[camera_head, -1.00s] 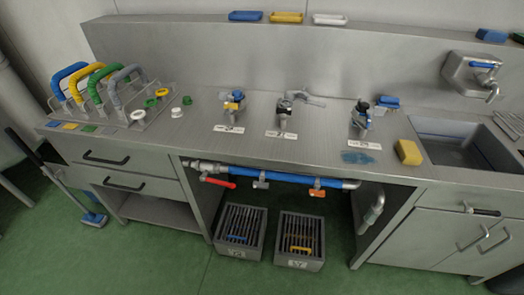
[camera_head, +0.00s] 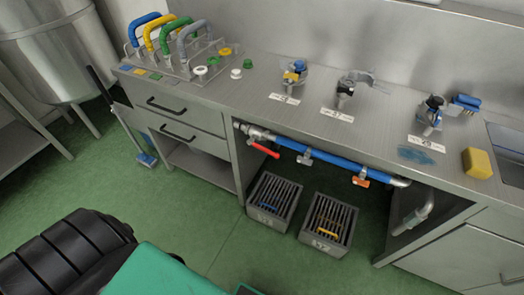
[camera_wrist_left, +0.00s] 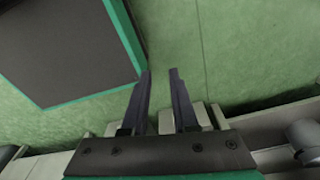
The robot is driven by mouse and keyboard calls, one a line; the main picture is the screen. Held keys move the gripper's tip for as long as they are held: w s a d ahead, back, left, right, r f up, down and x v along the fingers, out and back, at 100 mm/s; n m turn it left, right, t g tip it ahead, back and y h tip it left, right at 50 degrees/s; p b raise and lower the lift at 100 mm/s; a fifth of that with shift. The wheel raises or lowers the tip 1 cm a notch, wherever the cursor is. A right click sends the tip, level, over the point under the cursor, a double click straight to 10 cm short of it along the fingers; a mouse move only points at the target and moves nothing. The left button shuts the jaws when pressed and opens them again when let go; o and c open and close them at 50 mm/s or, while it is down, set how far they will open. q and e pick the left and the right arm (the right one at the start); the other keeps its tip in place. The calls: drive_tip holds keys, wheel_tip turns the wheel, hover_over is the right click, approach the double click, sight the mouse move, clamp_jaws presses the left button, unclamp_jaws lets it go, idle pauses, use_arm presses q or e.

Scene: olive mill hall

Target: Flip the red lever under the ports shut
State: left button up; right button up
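The red lever (camera_head: 264,149) sits at the left end of the blue pipe (camera_head: 328,161) under the counter, by a metal valve fitting. It points right and slightly down, roughly along the pipe and just below it. The ports stand above on the counter: a left (camera_head: 294,76), a middle (camera_head: 345,92) and a right one (camera_head: 430,113). My left gripper (camera_wrist_left: 160,71) shows in the left wrist view, fingers apart with nothing between them, over green floor. The lever is not visible there. My right gripper is not in view.
Two grated bins (camera_head: 273,198) (camera_head: 327,222) stand on the floor below the pipe. Drawers (camera_head: 180,113) flank the opening on the left, and a drain pipe (camera_head: 415,216) on the right. An orange tag (camera_head: 361,180) hangs on the pipe.

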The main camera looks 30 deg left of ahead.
use_arm(q)
drive_tip(key=w+d+t+b, duration=0.1)
drive_tip(key=w, duration=0.3)
drive_tip(key=w+t+b, duration=0.2)
drive_tip(key=w, duration=0.3)
drive_tip(key=w+d+t+h+b, duration=0.1)
drive_tip(key=w, duration=0.3)
drive_tip(key=shift+w+d+r+t+b, duration=0.15)
drive_tip(key=shift+d+r+t+b, duration=0.15)
drive_tip(key=shift+r+t, duration=0.1)
clamp_jaws()
drive_tip(key=w+d+r+t+b, duration=0.1)
drive_tip(key=w+r+t+b, duration=0.35)
drive_tip(key=w+r, duration=0.55)
drive_tip(key=w+r+t+b, duration=0.2)
drive_tip(key=w+r+t, duration=0.2)
drive_tip(key=r, duration=0.7)
drive_tip(key=w+a+r+t+b, duration=0.1)
drive_tip(key=w+r+t+b, duration=0.2)
drive_tip(key=r, duration=0.9)
drive_tip(key=w+t, duration=0.2)
drive_tip(key=t, duration=0.1)
drive_tip(key=shift+w+a+r, duration=0.15)
drive_tip(key=shift+a, duration=0.1)
drive_tip(key=shift+t, duration=0.25)
